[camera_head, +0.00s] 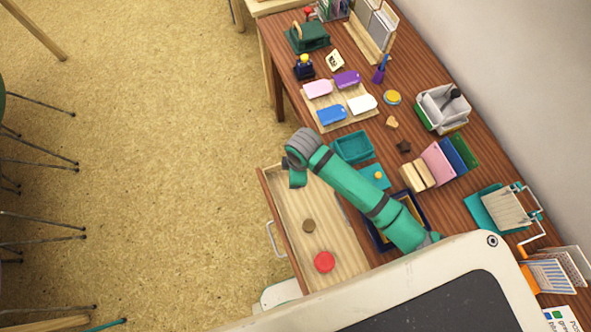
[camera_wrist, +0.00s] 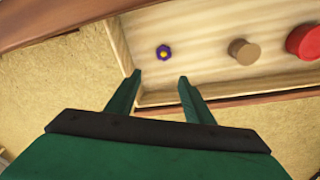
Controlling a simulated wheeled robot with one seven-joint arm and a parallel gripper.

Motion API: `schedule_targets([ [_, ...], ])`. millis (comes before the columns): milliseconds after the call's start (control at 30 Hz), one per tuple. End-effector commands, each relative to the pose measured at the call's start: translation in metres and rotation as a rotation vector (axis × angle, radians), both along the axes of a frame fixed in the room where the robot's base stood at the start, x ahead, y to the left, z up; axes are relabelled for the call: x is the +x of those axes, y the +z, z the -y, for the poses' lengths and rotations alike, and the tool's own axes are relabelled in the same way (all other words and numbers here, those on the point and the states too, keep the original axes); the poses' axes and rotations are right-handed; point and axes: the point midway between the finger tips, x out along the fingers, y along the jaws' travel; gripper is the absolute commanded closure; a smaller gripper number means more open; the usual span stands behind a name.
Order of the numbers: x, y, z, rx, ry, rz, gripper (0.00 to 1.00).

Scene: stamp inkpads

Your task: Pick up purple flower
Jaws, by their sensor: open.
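A small purple flower (camera_wrist: 163,52) with a yellow centre lies on the floor of the open wooden drawer (camera_wrist: 205,30) in the wrist view. In the head view I cannot see the flower; my arm's end may cover it. My gripper (camera_wrist: 160,78) is open and empty. Its two fingers point toward the drawer, with the flower beyond the fingertips and roughly between them in the picture. In the head view my gripper (camera_head: 297,178) hangs over the far end of the drawer (camera_head: 285,215).
The drawer also holds a brown round stamp (camera_head: 308,226) and a red round piece (camera_head: 324,262), to the right of the flower in the wrist view. The drawer's walls rise around them. The desk (camera_head: 395,150) beside it carries a teal tray (camera_head: 352,147) and an inkpad tray (camera_head: 335,92).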

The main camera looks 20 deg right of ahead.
Motion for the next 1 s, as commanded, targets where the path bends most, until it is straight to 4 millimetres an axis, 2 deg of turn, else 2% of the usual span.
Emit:
schedule_targets([
  [133,0.001,0.011,0.001,-0.057,0.068,-0.069,0.53],
  [267,0.0,0.012,0.003,-0.078,0.087,-0.096,0.53],
  [600,0.0,-0.032,0.005,-0.08,0.088,-0.099,0.53],
  [833,0.0,-0.047,0.007,-0.081,0.089,-0.099,0.53],
  [1000,-0.001,-0.069,0.015,-0.081,0.087,-0.1,0.53],
])
